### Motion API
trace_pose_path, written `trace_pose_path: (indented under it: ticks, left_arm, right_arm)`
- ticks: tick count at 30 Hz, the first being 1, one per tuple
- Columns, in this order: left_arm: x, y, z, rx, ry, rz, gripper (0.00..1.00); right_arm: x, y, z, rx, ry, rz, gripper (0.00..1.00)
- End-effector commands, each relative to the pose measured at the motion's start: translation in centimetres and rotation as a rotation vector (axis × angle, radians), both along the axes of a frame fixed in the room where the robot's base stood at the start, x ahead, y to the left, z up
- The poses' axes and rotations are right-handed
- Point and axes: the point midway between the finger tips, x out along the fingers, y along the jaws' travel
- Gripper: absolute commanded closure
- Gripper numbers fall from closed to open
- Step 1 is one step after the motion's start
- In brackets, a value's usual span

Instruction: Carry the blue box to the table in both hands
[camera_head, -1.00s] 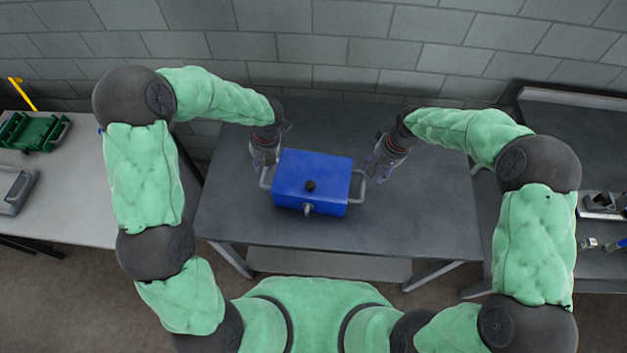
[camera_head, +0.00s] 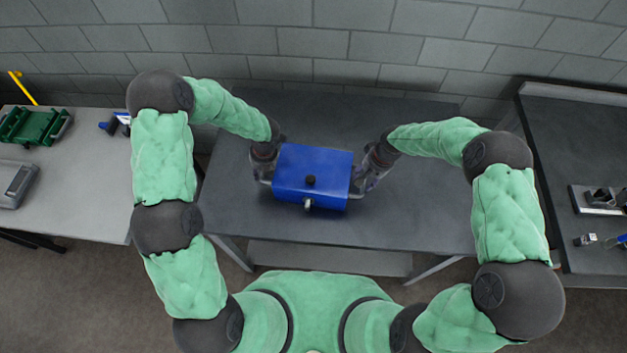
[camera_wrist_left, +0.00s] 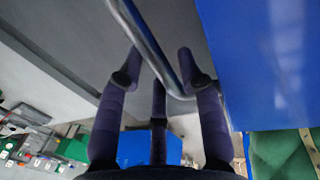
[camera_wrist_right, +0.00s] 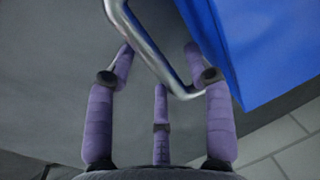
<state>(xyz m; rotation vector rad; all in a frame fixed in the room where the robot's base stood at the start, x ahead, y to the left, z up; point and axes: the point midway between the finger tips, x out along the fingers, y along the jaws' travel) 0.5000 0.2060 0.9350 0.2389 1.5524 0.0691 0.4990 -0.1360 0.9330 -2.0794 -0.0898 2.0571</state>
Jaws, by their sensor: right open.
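The blue box (camera_head: 314,172) sits on the dark middle table (camera_head: 420,215), with a black knob on top and a grey metal handle on each side. My left gripper (camera_head: 262,172) is at the box's left handle. In the left wrist view that handle (camera_wrist_left: 150,42) runs between the spread fingers, with gaps beside it. My right gripper (camera_head: 366,182) is at the right handle. In the right wrist view its fingers are open on either side of the handle (camera_wrist_right: 150,48). In the head view my grippers partly hide the handles.
A pale table (camera_head: 75,185) at left holds a green tray (camera_head: 35,126) and a grey device (camera_head: 14,183). A dark table (camera_head: 570,150) at right holds small tools. A block wall (camera_head: 330,45) stands behind. The middle table is clear around the box.

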Motion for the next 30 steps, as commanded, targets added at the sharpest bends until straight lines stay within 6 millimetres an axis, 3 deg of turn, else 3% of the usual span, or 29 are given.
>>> trace_pose_path:
  ticks: [13,17,19,30]
  left_arm:
    - [-0.03,0.17,-0.82,0.000,0.001,0.000,0.63]
    - [-0.03,0.17,-0.81,-0.001,0.001,0.000,0.97]
    - [-0.03,0.16,-0.82,-0.001,0.001,0.000,1.00]
    - [0.13,0.19,-0.65,0.000,-0.003,0.000,1.00]
  right_arm:
    - [0.02,0.16,-0.80,0.000,0.000,0.000,0.48]
    - [0.01,0.17,-0.78,0.000,0.000,0.000,0.81]
    - [0.01,0.17,-0.78,0.000,0.000,0.000,1.00]
    - [0.22,0.13,-0.60,-0.001,-0.005,-0.001,1.00]
